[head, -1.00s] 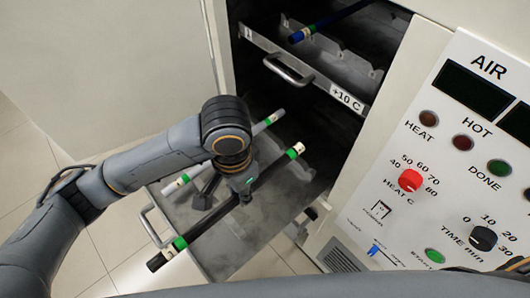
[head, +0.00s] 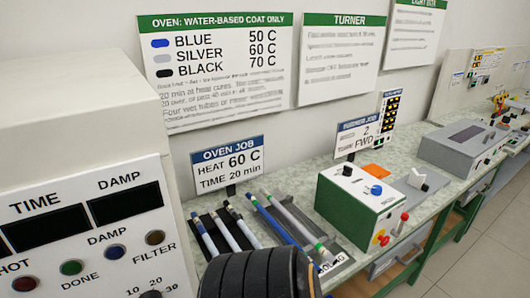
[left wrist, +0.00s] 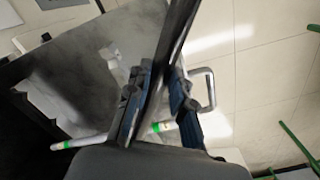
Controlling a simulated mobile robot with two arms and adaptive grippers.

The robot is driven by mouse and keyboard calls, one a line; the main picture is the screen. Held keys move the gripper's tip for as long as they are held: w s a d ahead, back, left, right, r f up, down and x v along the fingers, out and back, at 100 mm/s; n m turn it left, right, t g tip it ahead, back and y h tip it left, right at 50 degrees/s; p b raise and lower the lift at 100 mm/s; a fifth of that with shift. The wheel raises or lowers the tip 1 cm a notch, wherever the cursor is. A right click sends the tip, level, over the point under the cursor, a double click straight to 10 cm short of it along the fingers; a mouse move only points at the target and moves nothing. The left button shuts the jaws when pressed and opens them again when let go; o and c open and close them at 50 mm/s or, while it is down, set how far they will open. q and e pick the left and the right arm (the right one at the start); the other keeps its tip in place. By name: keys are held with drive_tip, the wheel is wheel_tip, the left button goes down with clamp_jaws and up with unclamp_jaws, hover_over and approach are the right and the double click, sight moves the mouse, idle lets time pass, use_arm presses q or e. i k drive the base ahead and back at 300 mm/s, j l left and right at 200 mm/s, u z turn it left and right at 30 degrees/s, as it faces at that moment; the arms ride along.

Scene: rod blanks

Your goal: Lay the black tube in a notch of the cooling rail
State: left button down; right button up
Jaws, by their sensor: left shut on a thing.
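In the left wrist view my left gripper (left wrist: 157,105) is shut on the black tube (left wrist: 180,28), which runs up out of the top of the picture. The tube's far end is out of view. In the head view a dark rack with a partly hidden label, likely the cooling rail (head: 338,248), lies on the bench, bearing a blue tube (head: 268,219) and a silver tube (head: 297,222). Its notches are not clear. My right gripper is not in view.
A green box (head: 350,205) stands right of the rails, the oven panel (head: 90,225) at the left. A sign (head: 230,165) reads oven job, 60 C, 20 min. My arm hides the rack fronts.

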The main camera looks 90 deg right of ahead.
sight(306, 216)
drive_tip(key=k+l, duration=1.45)
drive_tip(key=l, duration=0.25)
drive_tip(key=k+l+z, duration=0.2)
drive_tip(key=z, duration=0.2)
drive_tip(key=k+l+z, duration=0.15)
drive_tip(key=l+z, duration=0.2)
drive_tip(key=l, duration=0.15)
drive_tip(key=k+l+z, duration=0.15)
drive_tip(key=l+z, duration=0.25)
drive_tip(key=i+l+z, duration=0.4)
